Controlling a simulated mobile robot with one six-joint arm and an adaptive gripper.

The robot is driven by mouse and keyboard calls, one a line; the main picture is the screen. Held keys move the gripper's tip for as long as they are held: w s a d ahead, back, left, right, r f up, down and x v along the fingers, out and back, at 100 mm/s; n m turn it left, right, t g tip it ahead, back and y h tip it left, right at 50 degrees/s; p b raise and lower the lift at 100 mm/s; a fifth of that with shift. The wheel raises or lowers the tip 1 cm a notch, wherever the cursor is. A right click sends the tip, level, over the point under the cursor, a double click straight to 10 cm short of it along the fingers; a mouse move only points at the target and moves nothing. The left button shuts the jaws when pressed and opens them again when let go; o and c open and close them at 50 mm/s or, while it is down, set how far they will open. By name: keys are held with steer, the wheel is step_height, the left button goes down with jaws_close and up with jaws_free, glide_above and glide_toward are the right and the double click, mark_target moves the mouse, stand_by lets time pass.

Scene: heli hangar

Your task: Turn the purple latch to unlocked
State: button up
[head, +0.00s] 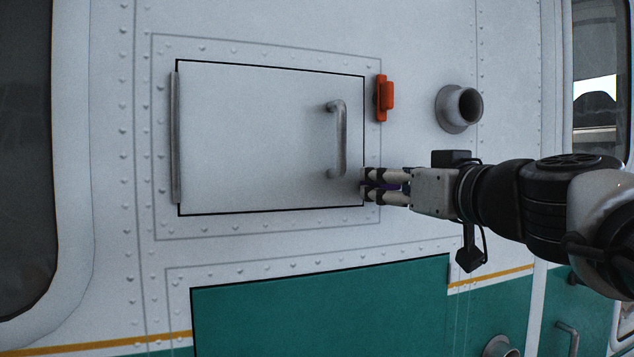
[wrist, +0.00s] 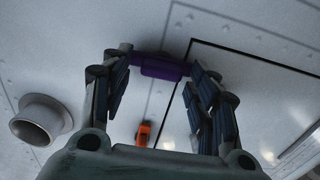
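The purple latch (wrist: 161,68) lies across the right edge of the white hatch panel (head: 265,140), below the orange latch. In the wrist view its long side runs from one fingertip to the other. My gripper (wrist: 159,62) has its fingers spread, one at each end of the purple latch; I cannot tell whether they touch it. In the head view my gripper (head: 372,184) reaches in from the right at the panel's lower right edge. Only a bit of purple shows between the fingers there; the rest is hidden.
An orange latch (head: 383,98) stands upright beside the panel's upper right edge. A grey bar handle (head: 341,140) sits on the panel, just left of my gripper. A round pipe stub (head: 461,107) sticks out at upper right. A green panel (head: 320,305) lies below.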

steer(key=c, duration=0.9)
steer(key=shift+m, duration=0.3)
steer(key=shift+c, duration=0.2)
steer(key=shift+o, duration=0.2)
steer(key=m+b, duration=0.2)
steer(key=shift+f+m, duration=0.1)
steer(key=shift+m, duration=0.3)
steer(key=m+b, duration=0.2)
steer(key=m, duration=0.3)
steer(key=shift+w+d, duration=0.1)
steer(key=shift+d, duration=0.05)
steer(key=shift+c, duration=0.2)
steer(key=m, duration=0.4)
steer(key=shift+m, duration=0.4)
steer(key=m, duration=0.4)
steer(key=shift+f+m, duration=0.1)
steer(key=shift+m, duration=0.2)
steer(key=shift+o, duration=0.2)
steer(key=shift+c, duration=0.2)
